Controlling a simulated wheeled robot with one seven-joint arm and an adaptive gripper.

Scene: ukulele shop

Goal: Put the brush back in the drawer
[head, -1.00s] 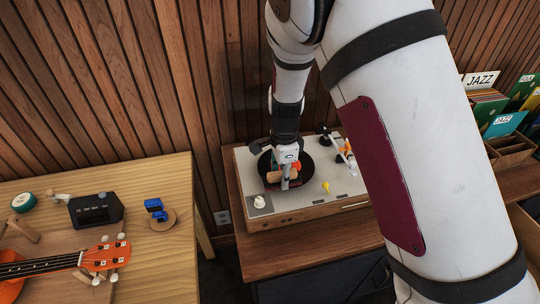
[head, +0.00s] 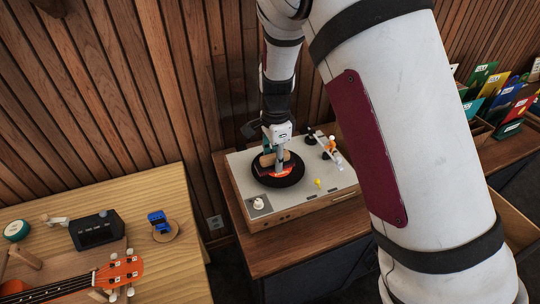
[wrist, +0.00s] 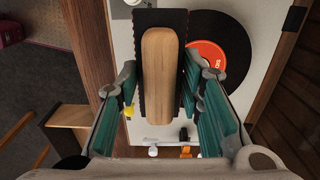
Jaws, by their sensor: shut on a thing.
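The brush (wrist: 162,75) has a rounded tan wooden back and a dark pad with a ridged edge. In the wrist view it lies lengthwise between the teal pads of my gripper (wrist: 160,95), which is shut on it. In the head view my gripper (head: 276,152) holds the brush (head: 267,160) over the black record with an orange label (head: 290,180). In the wrist view the record (wrist: 235,45) shows beyond the brush. A pale wooden edge at the far right of the head view looks like an open drawer (head: 518,228), partly hidden by my arm.
The turntable (head: 238,170) stands on a wooden cabinet (head: 270,255) against a slatted wall. Its tonearm, a small orange-and-white figure (head: 331,145) and a yellow piece (head: 318,183) are close by. A table with an orange ukulele (head: 118,272) is at left, record crates at right.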

